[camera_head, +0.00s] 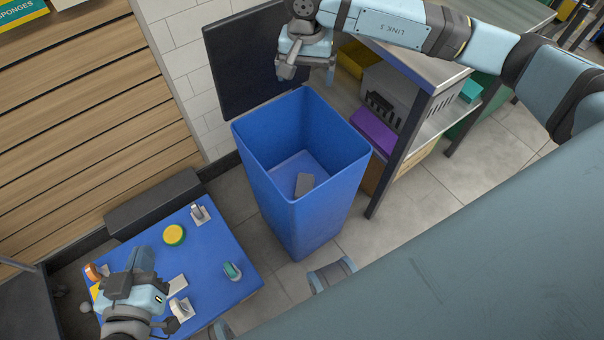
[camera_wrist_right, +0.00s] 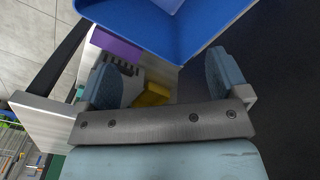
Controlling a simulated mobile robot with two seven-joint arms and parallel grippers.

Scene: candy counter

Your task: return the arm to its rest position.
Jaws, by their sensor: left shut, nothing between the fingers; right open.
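My right arm (camera_head: 400,30) reaches in from the right in the head view. Its gripper (camera_head: 305,70) hangs above the far rim of a tall blue bin (camera_head: 290,215). In the right wrist view the gripper (camera_wrist_right: 165,85) is open, with nothing between its fingers; the blue bin (camera_wrist_right: 150,30) shows beyond them. A dark grey block (camera_head: 304,184) lies inside the bin. My left gripper (camera_head: 140,262) is shut and empty over the left part of a blue-topped table (camera_head: 215,255).
The table bears a yellow round item (camera_head: 174,235), a teal item (camera_head: 232,271) and several other small pieces. A shelf unit (camera_head: 440,75) with a purple box (camera_head: 375,130) stands right of the bin. A dark panel (camera_head: 245,60) stands behind it. Tiled floor (camera_head: 400,215) is clear in front.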

